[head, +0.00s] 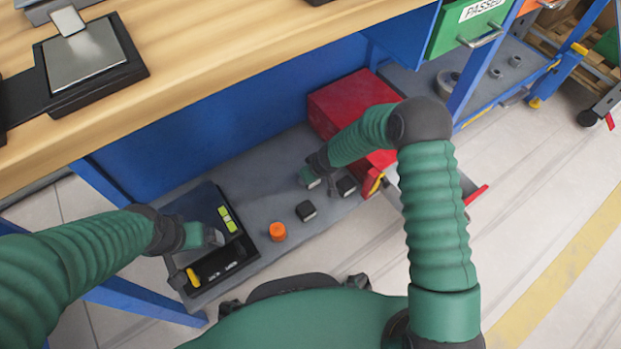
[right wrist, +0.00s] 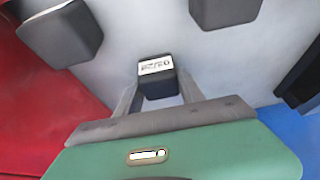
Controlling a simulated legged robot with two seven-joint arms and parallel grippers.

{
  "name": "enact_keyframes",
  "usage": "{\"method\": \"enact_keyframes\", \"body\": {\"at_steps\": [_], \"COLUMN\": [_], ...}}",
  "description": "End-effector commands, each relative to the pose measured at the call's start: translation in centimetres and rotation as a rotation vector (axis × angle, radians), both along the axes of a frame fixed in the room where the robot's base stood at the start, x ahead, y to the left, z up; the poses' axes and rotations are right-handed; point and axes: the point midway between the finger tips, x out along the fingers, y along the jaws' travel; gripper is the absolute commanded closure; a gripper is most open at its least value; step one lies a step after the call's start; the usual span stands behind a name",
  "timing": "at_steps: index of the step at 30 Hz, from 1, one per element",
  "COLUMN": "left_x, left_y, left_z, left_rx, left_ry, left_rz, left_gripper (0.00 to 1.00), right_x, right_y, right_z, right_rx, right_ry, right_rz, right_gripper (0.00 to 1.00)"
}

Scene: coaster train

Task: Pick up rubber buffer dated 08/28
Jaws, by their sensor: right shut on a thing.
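In the right wrist view, a small black rubber buffer (right wrist: 157,88) with a white label sits between the fingers of my right gripper (right wrist: 158,96), which is shut on it. The label print looks upside down and is too small to read surely. Two other dark buffers lie apart from it, one at upper left (right wrist: 62,34) and one at the top (right wrist: 222,12). In the head view, my right gripper (head: 313,184) is low over the grey shelf, between two dark buffers (head: 306,211) (head: 346,187). My left gripper (head: 212,237) is over the black tray; its fingers are not clear.
The grey lower shelf (head: 262,190) holds an orange cylinder (head: 278,232) and a red box (head: 345,105). The black tray (head: 250,252) holds a yellow-green level (head: 228,219) and small tools. The wooden bench top (head: 190,65) overhangs the shelf.

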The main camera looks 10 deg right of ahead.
Motion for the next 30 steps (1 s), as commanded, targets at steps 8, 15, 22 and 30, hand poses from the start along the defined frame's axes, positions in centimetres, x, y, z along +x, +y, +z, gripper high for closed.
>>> {"method": "enact_keyframes", "body": {"at_steps": [8,15,22,30], "left_x": [0.0,0.0,0.0,0.1], "left_y": [0.0,0.0,0.0,0.0], "left_z": [0.0,0.6,3.9,4.8], "left_rx": [0.0,0.0,0.0,0.0], "left_ry": [0.0,0.0,0.0,-0.002], "left_rz": [0.0,0.0,0.0,0.0], "left_gripper": [0.0,0.0,0.0,0.0], "right_x": [0.0,-0.1,-0.1,-0.4], "right_y": [0.0,0.5,0.4,1.4], "right_z": [0.1,1.4,4.8,6.5], "right_rx": [0.0,0.0,0.0,0.001], "right_ry": [-0.001,-0.002,-0.001,-0.003], "right_rz": [0.0,0.001,-0.001,0.004], "right_gripper": [1.0,1.0,1.0,1.0]}}
